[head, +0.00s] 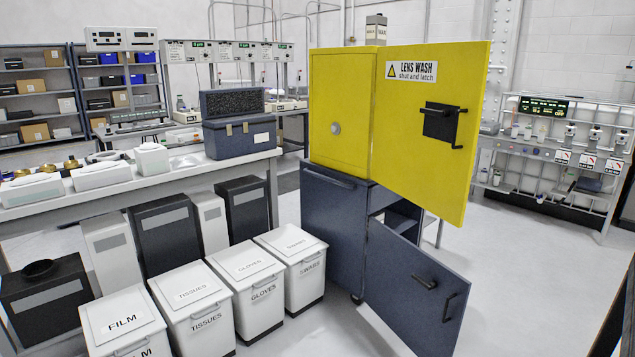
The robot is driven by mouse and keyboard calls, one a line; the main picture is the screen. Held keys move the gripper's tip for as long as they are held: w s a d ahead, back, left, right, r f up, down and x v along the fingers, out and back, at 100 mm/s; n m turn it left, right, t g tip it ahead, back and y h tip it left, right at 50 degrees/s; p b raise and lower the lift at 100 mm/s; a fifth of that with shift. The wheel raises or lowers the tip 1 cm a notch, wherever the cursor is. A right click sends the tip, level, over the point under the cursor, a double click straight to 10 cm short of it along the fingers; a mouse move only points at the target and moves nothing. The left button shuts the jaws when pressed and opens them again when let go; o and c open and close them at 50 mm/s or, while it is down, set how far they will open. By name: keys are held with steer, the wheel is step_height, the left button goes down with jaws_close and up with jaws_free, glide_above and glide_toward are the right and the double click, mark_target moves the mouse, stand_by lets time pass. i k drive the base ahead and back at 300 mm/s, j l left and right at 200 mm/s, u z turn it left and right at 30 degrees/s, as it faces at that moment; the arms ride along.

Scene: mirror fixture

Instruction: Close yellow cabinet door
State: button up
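The yellow cabinet (340,125) is the upper box, standing on a dark blue lower cabinet. Its yellow door (425,165) stands open, swung out to the right and toward me from the edge beside the yellow side wall. I see the door's outer face, with a "LENS WASH shut and latch" sign (411,71) and a black latch handle (441,123) toward its free edge. The inside of the yellow box is hidden behind the door. My gripper is not in view.
The lower blue door (415,290) also stands open, jutting toward me below the yellow one; a dark opening shows above it. White lidded bins (245,285) stand at front left, before a workbench (150,180). The floor (530,270) right of the doors is clear.

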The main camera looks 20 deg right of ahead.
mark_target(427, 160)
steer(key=i+z, duration=0.35)
steer(key=z, duration=0.15)
steer(key=i+j+z, duration=0.25)
steer(key=z, duration=0.25)
steer(key=i+j+z, duration=0.1)
steer(key=i+z, duration=0.15)
steer(key=i+j+z, duration=0.2)
steer(key=i, duration=0.2)
